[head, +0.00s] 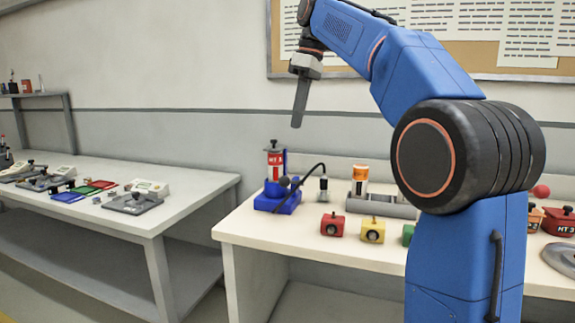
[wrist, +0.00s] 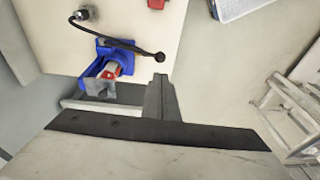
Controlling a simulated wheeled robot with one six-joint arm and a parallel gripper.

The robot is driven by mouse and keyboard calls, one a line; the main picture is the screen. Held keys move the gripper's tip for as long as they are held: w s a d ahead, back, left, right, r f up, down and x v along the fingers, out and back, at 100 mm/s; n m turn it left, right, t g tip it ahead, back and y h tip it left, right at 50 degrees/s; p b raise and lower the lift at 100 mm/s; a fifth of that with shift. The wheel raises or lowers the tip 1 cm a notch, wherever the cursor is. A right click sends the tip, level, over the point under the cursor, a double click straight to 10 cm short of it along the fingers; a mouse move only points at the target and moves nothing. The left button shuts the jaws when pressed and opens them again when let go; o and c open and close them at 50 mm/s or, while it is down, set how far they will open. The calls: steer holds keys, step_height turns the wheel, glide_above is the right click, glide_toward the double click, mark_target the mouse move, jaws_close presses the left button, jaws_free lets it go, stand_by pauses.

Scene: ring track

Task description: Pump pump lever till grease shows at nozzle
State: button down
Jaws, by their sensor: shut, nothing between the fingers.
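The grease pump (head: 275,167) stands upright on a blue base (head: 276,203) at the left end of the near bench. It has a red and white label. The pump lever (head: 284,181) looks like a dark rod with a ball end, which shows in the wrist view (wrist: 160,56). A black hose arches right to the nozzle (head: 323,184); it also shows in the wrist view (wrist: 82,14). Grease at its tip is too small to tell. My gripper (head: 297,124) is shut and empty, pointing down, above and slightly right of the pump, touching nothing.
Red (head: 333,224), yellow (head: 372,230) and green (head: 407,234) blocks stand along the bench front. An orange and white can (head: 360,179) stands by a grey holder (head: 382,207). A separate table (head: 165,215) on the left carries coloured trays. Air around my gripper is clear.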

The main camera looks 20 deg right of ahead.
mark_target(285, 178)
steer(key=f, duration=0.4)
steer(key=a+f, duration=0.1)
steer(key=f, duration=0.3)
steer(key=w+a+f, duration=0.1)
steer(key=f, duration=0.4)
steer(key=shift+a, duration=0.15)
steer(key=shift+s+a+f+t+h, duration=0.15)
steer(key=shift+s+a+f+t, duration=0.05)
steer(key=shift+f, duration=0.15)
steer(key=shift+s+a+f+t+h, duration=0.15)
steer(key=shift+s+f+t, duration=0.05)
steer(key=shift+f, duration=0.15)
steer(key=shift+s+a+f+t+h, duration=0.2)
steer(key=shift+s+f+t+h, duration=0.2)
steer(key=shift+f, duration=1.05)
steer(key=shift+s+a+f+t+h, duration=0.25)
steer(key=shift+f+t, duration=0.3)
steer(key=shift+f, duration=0.85)
steer(key=shift+s+a+f+t+h, duration=0.25)
steer(key=shift+s+f+t, duration=0.15)
steer(key=shift+f, duration=1.2)
steer(key=v, duration=1.4)
steer(key=shift+s+a+r, duration=0.25)
steer(key=shift+s+a, duration=0.05)
steer(key=shift+s, duration=0.15)
